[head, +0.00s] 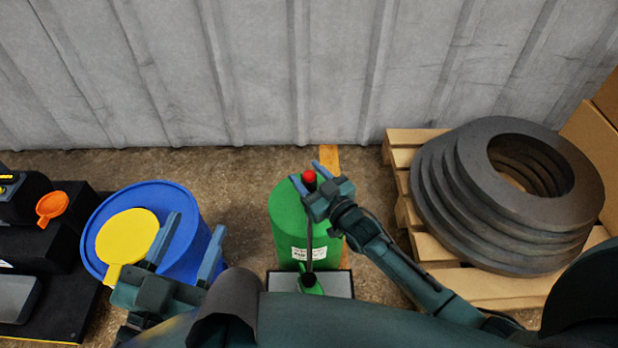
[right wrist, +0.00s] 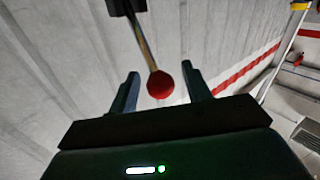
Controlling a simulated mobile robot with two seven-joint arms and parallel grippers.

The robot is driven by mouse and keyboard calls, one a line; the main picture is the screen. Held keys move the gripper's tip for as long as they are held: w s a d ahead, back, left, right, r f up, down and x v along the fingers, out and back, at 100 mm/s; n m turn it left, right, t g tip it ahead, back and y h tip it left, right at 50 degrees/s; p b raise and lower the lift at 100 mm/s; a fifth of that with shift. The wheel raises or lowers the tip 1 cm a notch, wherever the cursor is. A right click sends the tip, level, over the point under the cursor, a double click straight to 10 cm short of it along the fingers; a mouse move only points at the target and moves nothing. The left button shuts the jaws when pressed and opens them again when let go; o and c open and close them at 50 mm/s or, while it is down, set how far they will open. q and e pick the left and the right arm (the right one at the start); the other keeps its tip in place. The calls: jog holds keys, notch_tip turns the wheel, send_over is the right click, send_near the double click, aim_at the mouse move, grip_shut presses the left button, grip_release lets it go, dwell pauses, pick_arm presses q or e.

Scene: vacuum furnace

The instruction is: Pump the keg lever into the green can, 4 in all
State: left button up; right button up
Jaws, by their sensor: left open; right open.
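The green keg (head: 289,225) stands on the floor in the middle of the head view, with a white label on its side. Its lever shows as a red ball knob (head: 309,177) on a thin rod. My right gripper (head: 307,180) is open, with its fingers on either side of the knob. In the right wrist view the red knob (right wrist: 160,84) hangs on its rod between the open fingertips, apart from both. A small green can (head: 311,284) sits below the keg on a grey plate. My left gripper (head: 190,245) is open and empty above the blue drum.
A blue drum (head: 200,206) with a yellow lid piece (head: 127,236) stands left of the keg. A pallet (head: 430,255) with stacked dark rings (head: 455,205) is at the right. Black equipment (head: 55,235) with an orange part stands far left. A corrugated wall (head: 260,70) closes the back.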

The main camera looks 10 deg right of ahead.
jog(key=shift+c, duration=0.2)
grip_shut()
dwell(0.4)
